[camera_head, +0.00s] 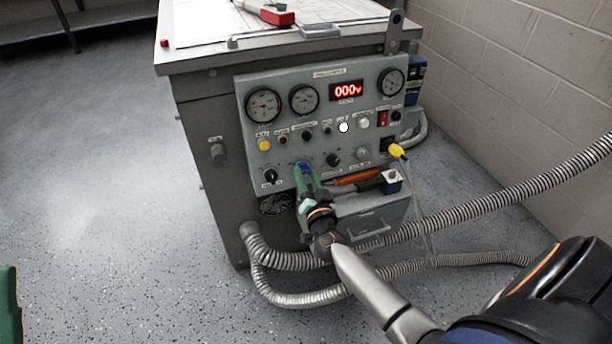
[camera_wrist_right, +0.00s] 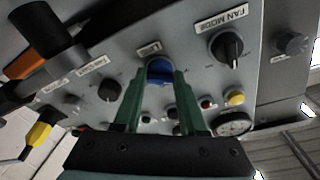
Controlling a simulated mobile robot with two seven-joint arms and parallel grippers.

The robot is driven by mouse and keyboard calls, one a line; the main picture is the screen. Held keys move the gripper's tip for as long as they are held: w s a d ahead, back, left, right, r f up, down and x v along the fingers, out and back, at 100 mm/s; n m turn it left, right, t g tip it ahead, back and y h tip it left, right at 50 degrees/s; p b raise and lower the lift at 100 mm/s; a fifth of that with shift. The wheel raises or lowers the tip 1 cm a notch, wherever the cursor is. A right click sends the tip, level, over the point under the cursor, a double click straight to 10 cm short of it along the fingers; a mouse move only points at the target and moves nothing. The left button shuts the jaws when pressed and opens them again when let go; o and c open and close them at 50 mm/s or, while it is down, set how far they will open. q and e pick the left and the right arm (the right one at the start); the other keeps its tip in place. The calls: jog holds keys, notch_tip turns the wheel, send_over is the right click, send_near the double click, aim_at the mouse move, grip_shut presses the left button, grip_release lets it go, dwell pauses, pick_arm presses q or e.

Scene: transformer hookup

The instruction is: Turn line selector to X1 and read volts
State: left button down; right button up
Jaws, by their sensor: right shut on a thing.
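The grey control panel (camera_head: 285,130) is on the front of a grey cabinet. A red digital display (camera_head: 346,91) on it reads 000v. The blue selector knob (camera_head: 304,166) is on the lower row, partly hidden by my right gripper (camera_head: 306,177). In the right wrist view the blue knob (camera_wrist_right: 159,69) sits between the two green fingers of my gripper (camera_wrist_right: 160,84), beside a small label that seems to read LINE. The gripper is shut on this knob. The knob's pointer and position marks cannot be read. A green part at the left edge (camera_head: 9,305) looks like my left gripper, mostly cut off.
A black fan mode knob (camera_wrist_right: 228,46) is close beside the blue one. An orange-handled tool (camera_head: 357,177) and a yellow plug (camera_head: 397,151) are at the lower right of the panel. Ribbed hoses (camera_head: 460,219) cross below. Floor on the left is clear.

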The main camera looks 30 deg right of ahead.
grip_shut()
pick_arm(q)
jog(key=shift+r, duration=0.1)
pick_arm(e)
jog(key=shift+r+m+h+p, duration=0.1)
jog(key=shift+m+h+p, duration=0.2)
jog(key=shift+m+p, duration=0.75)
jog(key=m+p, duration=0.1)
jog(key=m, duration=0.2)
jog(key=shift+a+g, duration=0.1)
jog(key=shift+g, duration=0.3)
pick_arm(q)
jog(key=shift+m, duration=0.4)
jog(key=shift+s+a+r+p, duration=0.15)
jog(key=shift+r+p, duration=0.7)
jog(key=shift+r, duration=1.45)
pick_arm(e)
jog(key=shift+m+g, duration=0.4)
jog(key=shift+m, duration=1.35)
pick_arm(q)
jog(key=shift+a, duration=0.1)
